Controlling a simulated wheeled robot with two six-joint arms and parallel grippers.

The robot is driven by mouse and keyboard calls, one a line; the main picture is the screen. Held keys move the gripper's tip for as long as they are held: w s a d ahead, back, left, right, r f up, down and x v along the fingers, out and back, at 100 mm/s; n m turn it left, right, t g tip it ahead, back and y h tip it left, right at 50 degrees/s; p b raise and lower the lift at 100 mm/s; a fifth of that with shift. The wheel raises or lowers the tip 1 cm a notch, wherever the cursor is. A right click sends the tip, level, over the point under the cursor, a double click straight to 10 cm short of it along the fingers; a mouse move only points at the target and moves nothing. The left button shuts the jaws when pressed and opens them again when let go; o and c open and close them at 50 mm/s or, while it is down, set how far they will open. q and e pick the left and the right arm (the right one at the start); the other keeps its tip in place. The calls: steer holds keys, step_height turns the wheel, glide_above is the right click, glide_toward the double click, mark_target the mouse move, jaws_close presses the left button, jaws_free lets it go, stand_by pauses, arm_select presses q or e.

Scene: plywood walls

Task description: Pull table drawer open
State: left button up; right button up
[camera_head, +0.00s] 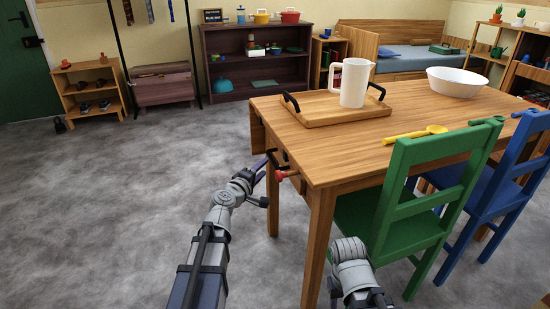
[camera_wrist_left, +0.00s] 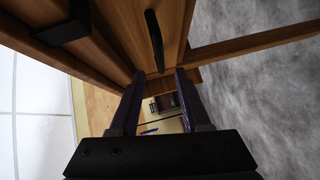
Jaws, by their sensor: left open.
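The wooden table (camera_head: 340,155) stands at the right in the head view. A black bar handle (camera_head: 277,160) is on its left end, below the top. In the left wrist view a black handle (camera_wrist_left: 154,40) stands out from a wooden front (camera_wrist_left: 125,25), just beyond the fingertips. My left gripper (camera_head: 264,166) is beside the handle in the head view. Its two dark fingers (camera_wrist_left: 158,75) are apart and empty in the left wrist view, with the handle roughly in line with the gap. Whether they touch it cannot be told. My right gripper is not visible.
A tray (camera_head: 320,118) with a white pitcher (camera_head: 353,82), a white bowl (camera_head: 459,81) and a yellow spoon (camera_head: 415,135) are on the table. A red knob-like thing (camera_head: 284,175) is near the handle. A green chair (camera_head: 425,190) stands close. Floor (camera_head: 120,180) at left is clear.

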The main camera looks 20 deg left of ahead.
mark_target(272, 159)
arm_select(q)
steer(key=b+x, duration=0.1)
steer(key=x, duration=0.7)
steer(key=shift+s, duration=0.1)
steer(key=shift+c, duration=0.4)
jaws_close()
stand_by(0.9)
